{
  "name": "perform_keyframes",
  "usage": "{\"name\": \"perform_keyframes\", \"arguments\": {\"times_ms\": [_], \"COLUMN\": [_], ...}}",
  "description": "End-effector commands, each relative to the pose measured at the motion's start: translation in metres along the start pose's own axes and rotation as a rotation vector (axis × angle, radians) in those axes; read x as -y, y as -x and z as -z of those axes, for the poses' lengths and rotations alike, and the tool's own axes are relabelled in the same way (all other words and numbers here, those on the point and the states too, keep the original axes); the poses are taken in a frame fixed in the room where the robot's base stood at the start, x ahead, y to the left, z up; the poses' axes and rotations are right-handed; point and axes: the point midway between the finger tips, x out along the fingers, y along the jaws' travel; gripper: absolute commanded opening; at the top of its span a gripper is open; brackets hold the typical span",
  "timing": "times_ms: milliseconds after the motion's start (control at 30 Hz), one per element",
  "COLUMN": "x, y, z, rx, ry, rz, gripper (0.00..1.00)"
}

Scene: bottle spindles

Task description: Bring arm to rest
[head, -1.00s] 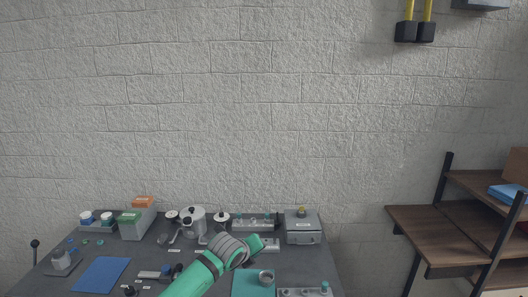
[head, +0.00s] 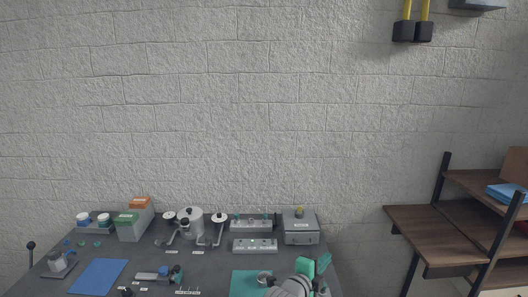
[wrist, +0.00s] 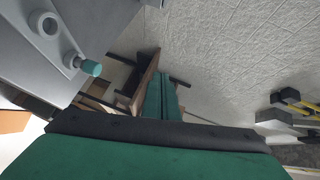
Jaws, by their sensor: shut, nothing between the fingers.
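My gripper (head: 314,266) is at the right front of the dark workbench (head: 215,265) in the head view, and my forearm enters from the bottom edge. In the wrist view the two green fingers (wrist: 161,97) lie side by side, shut, with nothing between them. They point away from the bench, towards the wall and shelf side. A grey block with a teal-capped peg (wrist: 91,67) is at the upper left of the wrist view, apart from the fingers. My arm hides the bench's right front corner in the head view.
A grey box (head: 300,232) stands behind my gripper. A teal mat (head: 244,282) with a small round part (head: 264,276) lies to its left. Rails, a silver pot (head: 189,222), bins (head: 133,228) and a blue mat (head: 98,275) fill the bench. A wooden shelf (head: 437,234) stands right, beyond a gap.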

Motion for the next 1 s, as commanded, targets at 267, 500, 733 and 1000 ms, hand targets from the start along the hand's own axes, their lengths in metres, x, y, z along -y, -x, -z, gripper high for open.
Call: {"name": "perform_keyframes", "arguments": {"times_ms": [267, 500, 733, 1000], "x": [-0.013, -0.038, -0.078, -0.138], "y": [0.015, 0.041, 0.079, 0.138], "z": [0.043, 0.064, 0.076, 0.085], "rx": [-0.011, 0.007, 0.051, 0.136], "ry": [0.354, 0.641, 0.892, 1.14], "rz": [0.181, 0.303, 0.398, 0.485], "gripper": [0.0, 0.0, 0.0, 0.0]}}
